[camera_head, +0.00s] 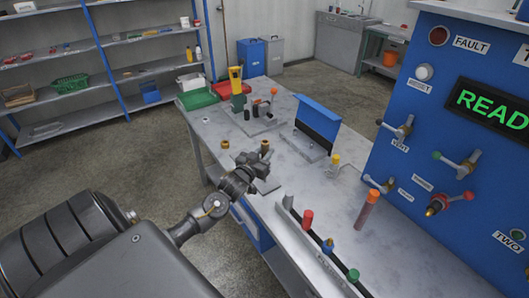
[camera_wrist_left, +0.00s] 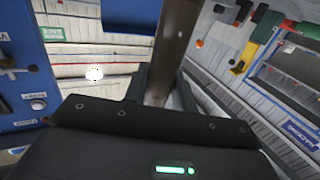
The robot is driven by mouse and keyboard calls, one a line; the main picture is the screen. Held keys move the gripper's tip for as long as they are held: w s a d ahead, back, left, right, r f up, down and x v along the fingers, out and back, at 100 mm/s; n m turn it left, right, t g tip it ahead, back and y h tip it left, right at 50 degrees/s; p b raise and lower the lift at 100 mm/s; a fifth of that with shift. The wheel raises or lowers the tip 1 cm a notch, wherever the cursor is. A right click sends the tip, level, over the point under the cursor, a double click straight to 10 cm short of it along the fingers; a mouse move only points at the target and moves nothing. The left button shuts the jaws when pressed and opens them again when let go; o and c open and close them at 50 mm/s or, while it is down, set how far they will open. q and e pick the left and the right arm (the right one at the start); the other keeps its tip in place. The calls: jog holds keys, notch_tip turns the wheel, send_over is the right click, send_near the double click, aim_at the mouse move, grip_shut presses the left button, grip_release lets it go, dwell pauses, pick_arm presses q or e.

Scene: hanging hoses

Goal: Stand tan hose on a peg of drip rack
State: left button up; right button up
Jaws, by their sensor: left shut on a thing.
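My left gripper (camera_head: 251,166) is above the left part of the grey bench. In the left wrist view it is shut on a brownish-grey tube, which I take for the tan hose (camera_wrist_left: 178,50). The tube runs up and away from the jaws. In the head view the gripper and wrist hide most of it. A long pale metal rail (camera_head: 292,237), probably the drip rack, runs along the bench's near edge, with lettering too small to read. Red (camera_head: 307,219), blue (camera_head: 328,246) and green (camera_head: 353,275) upright pieces stand along it, apart from the gripper. My right gripper is out of view.
An orange-red cylinder (camera_head: 366,210) stands upright behind the rail. A blue control cabinet (camera_head: 430,120) with projecting valve handles rises at the right. A blue panel (camera_head: 317,119) and a yellow-topped device (camera_head: 237,88) stand on the bench's far part. Bare bench top lies right of the gripper.

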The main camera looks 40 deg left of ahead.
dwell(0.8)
pick_arm(q)
jog(key=shift+p, duration=0.45)
dwell(0.5)
jog(key=shift+f, duration=0.6)
dwell(0.5)
jog(key=shift+f+b, duration=1.35)
jog(key=shift+f, duration=0.3)
jog(key=o, duration=1.1)
